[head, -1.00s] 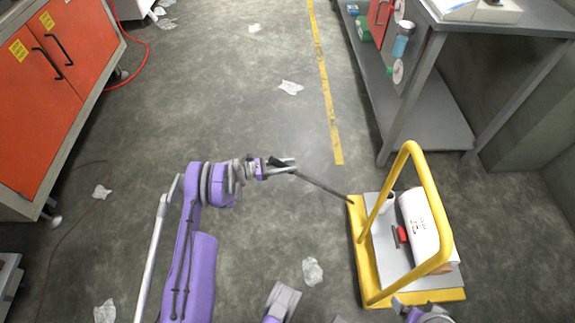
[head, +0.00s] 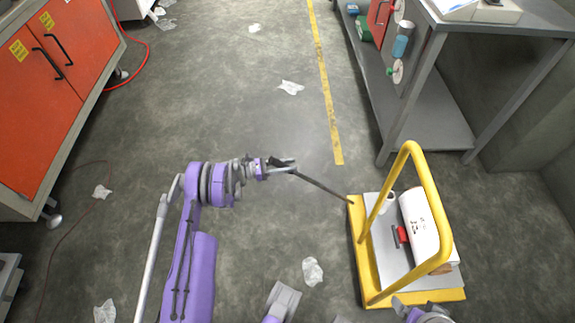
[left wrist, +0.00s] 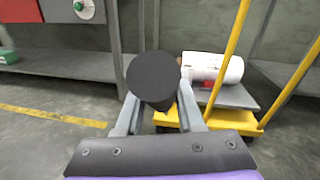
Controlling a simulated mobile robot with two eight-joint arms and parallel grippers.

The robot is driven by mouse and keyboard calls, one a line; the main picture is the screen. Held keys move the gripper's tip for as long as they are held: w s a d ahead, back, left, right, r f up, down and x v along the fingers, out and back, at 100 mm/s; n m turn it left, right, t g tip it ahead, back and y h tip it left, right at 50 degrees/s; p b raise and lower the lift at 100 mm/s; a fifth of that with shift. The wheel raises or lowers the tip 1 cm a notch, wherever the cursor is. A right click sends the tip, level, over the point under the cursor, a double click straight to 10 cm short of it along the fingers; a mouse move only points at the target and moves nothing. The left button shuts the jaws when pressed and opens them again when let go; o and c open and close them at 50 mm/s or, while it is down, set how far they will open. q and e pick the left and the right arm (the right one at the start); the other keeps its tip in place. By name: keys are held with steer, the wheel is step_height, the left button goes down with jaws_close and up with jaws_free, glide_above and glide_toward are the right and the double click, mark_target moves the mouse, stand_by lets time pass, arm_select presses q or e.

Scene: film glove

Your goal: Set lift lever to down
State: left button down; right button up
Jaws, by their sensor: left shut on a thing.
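The lift lever (head: 325,187) is a thin dark rod in the head view. It slants from the left edge of the yellow cart (head: 354,240) up and left to my left gripper (head: 283,164). My left gripper is shut on the lever's free end. In the left wrist view the lever's round dark end (left wrist: 152,77) sits between the two grey fingers and hides the rod behind it.
The cart carries a white roll (head: 420,225), a white cup (head: 388,201) and a red-handled tool (head: 402,235). A grey workbench (head: 440,130) stands beyond it. Orange cabinets (head: 50,85) stand at left. Crumpled papers (head: 312,271) lie on otherwise open floor.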

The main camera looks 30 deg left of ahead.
arm_select(q)
steer(key=shift+w+a+r, duration=0.1)
steer(key=shift+a, duration=0.05)
steer(key=w+d+r+g+y+p, duration=0.1)
steer(key=w+d+r+y+p, duration=0.15)
steer(key=w+d+r, duration=0.35)
steer(key=w+d+r+g+y+p, duration=0.1)
steer(key=w+d+r+g+p, duration=0.2)
steer(key=d, duration=0.5)
steer(key=w+d+r+y, duration=0.1)
steer(key=w+d+y, duration=0.1)
steer(key=w+d, duration=0.2)
steer(key=w+d+r+g+y+b, duration=0.1)
steer(key=w+d, duration=0.4)
steer(key=d, duration=0.6)
steer(key=shift+r+m+y, duration=0.4)
steer(key=shift+r+y, duration=0.15)
steer(key=shift+r, duration=0.05)
steer(key=c, duration=0.6)
jaws_free()
steer(key=shift+a, duration=0.1)
steer(key=shift+o, duration=0.4)
steer(key=shift+s, duration=0.1)
